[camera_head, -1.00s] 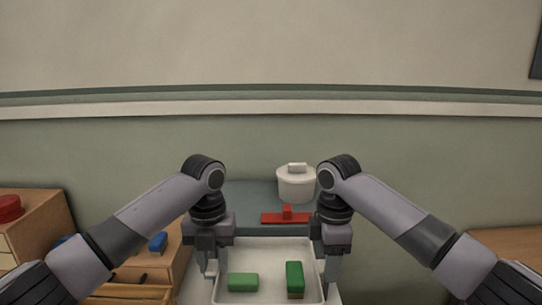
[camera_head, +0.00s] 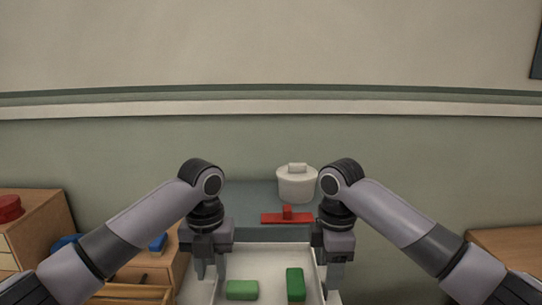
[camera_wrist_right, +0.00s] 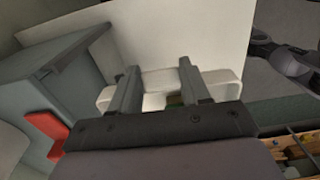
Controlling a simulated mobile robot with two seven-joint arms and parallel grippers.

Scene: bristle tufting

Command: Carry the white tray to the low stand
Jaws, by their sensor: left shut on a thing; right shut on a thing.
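The white tray (camera_head: 270,253) is at the bottom centre of the head view, with its near side cut off. Two green blocks (camera_head: 242,290) lie in it, one flat and one lengthwise (camera_head: 295,285). My left gripper (camera_head: 209,270) is shut on the tray's left side. My right gripper (camera_head: 332,278) is shut on its right side. In the right wrist view the fingers (camera_wrist_right: 158,88) straddle the tray's white rim (camera_wrist_right: 222,84). I cannot tell for sure which surface is the low stand.
Just beyond the tray is a blue-grey surface (camera_head: 256,194) with a white lidded pot (camera_head: 296,186) and a red piece (camera_head: 287,217). At left stand wooden furniture (camera_head: 40,226) with a red round item (camera_head: 9,208) and a blue object (camera_head: 157,242). A wooden top (camera_head: 508,243) is at right.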

